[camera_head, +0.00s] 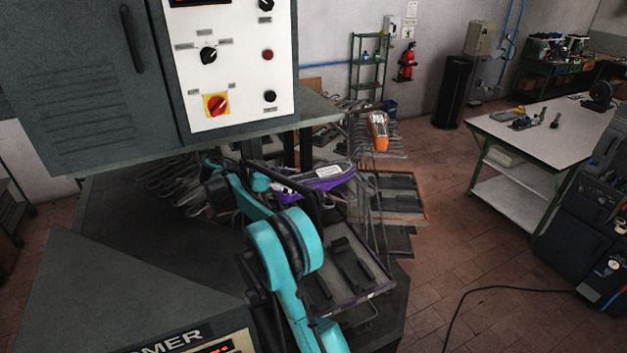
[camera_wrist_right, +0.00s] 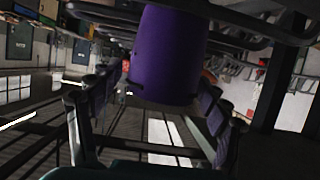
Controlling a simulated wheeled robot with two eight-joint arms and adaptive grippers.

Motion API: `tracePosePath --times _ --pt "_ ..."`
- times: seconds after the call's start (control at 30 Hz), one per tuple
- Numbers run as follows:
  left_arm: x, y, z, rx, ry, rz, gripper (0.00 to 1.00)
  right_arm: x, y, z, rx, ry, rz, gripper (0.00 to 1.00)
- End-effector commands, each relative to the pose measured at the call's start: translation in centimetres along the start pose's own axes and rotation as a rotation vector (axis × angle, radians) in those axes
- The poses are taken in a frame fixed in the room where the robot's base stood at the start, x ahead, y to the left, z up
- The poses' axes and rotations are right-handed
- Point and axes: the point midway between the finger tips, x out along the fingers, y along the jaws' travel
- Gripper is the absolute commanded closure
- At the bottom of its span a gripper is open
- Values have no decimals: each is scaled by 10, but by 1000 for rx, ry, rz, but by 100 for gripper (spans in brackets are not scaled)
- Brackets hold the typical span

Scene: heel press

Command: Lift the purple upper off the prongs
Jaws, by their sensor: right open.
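The purple upper (camera_wrist_right: 170,50) fills the upper middle of the right wrist view, hanging close in front of the camera among dark prongs (camera_wrist_right: 245,42). My right gripper (camera_wrist_right: 155,95) is open. Its two fingers stand apart, one to each side of the upper's lower end, and I see no clear grip on it. In the head view a purple shape with a white label (camera_head: 325,182) shows beyond my teal right arm, and it appears to be the upper. The arm and dark parts partly hide that area. My left gripper is not in view.
A machine cabinet with a control panel (camera_head: 240,65) overhangs the area at upper left. An orange item (camera_head: 378,131) sits among metal prongs behind. Trays (camera_head: 405,205) and a purple-edged tray (camera_head: 352,303) lie to the right. A white-topped table (camera_head: 550,130) stands farther right, with open floor between.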

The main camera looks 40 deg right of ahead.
Motion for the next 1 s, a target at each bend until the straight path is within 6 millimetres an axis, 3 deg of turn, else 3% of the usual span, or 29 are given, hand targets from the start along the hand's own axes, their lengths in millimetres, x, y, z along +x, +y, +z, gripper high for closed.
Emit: tracePosePath --times 0.13,0.3,0.37,0.77,1.0 --pt "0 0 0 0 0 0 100 0 0 0 0 0 0 26" --pt "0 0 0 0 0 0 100 0 0 0 0 0 0 71" --pt "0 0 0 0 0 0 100 0 0 0 0 0 0 83" --pt "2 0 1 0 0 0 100 -2 0 -4 0 0 0 83" --pt "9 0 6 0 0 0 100 -15 0 -36 0 1 0 83"
